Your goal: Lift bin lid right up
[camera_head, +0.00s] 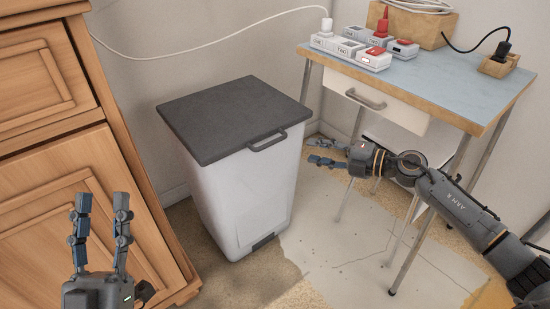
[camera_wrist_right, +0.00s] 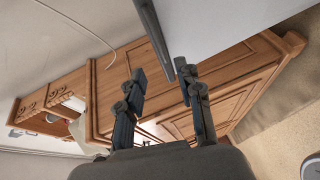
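The bin (camera_head: 240,195) is a white tapered box on the floor, with a flat dark grey lid (camera_head: 230,110) lying shut on top. A dark handle (camera_head: 268,141) sticks out from the lid's front right edge. My right gripper (camera_head: 322,152) is open and empty, to the right of the handle and apart from it, fingers pointing left. In the right wrist view its open fingers (camera_wrist_right: 162,78) show below a dark bar that looks like the lid's edge or handle, with the white bin wall (camera_wrist_right: 220,25) beside it. My left gripper (camera_head: 101,205) is open and empty at lower left, fingers up.
A wooden dresser (camera_head: 85,180) stands close on the bin's left. On the right, a blue-topped table (camera_head: 450,85) with a drawer carries power strips (camera_head: 350,48) and a wooden box. A white cable runs along the wall behind. Floor in front of the bin is clear.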

